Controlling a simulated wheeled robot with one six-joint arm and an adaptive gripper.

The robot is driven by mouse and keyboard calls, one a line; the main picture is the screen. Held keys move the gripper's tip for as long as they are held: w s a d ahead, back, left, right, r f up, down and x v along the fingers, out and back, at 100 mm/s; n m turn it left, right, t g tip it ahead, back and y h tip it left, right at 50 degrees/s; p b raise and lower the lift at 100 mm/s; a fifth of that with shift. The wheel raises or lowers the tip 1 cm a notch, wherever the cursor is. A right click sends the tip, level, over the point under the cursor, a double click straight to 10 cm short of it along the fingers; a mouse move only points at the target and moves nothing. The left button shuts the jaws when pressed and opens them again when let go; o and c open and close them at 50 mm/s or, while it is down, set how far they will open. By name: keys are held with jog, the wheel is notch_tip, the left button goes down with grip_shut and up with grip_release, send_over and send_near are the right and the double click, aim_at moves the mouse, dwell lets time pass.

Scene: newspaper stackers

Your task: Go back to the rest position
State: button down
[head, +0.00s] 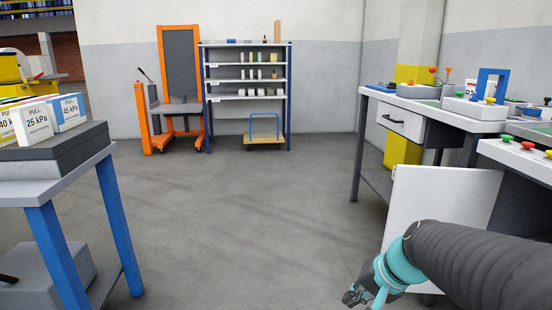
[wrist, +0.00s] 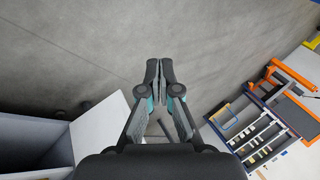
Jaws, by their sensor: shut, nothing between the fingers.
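My gripper (head: 362,296) is at the lower right of the head view, low beside a white panel of the right-hand workbench. In the wrist view my gripper (wrist: 159,70) points out over bare grey floor. Its two dark fingers are together with nothing between them. My arm, in a dark ribbed sleeve with a teal joint, comes in from the right edge of the head view.
A workbench (head: 376,99) with a drawer and coloured buttons stands right. A blue-legged table (head: 60,188) with boxes marked in kPa stands left. A shelf rack (head: 247,97), an orange lifter (head: 140,118) and a small cart (head: 264,139) stand behind. The middle floor is clear.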

jog(key=s+r+n+t+h+p, duration=0.1)
jog(key=s+r+n+h+p, duration=0.3)
jog(key=s+r, duration=0.5)
jog(key=s+n+p, duration=0.1)
jog(key=s, duration=0.3)
jog(key=shift+s+r+n+p, duration=0.35)
jog(key=shift+n+p, duration=0.05)
jog(key=shift+a, duration=0.1)
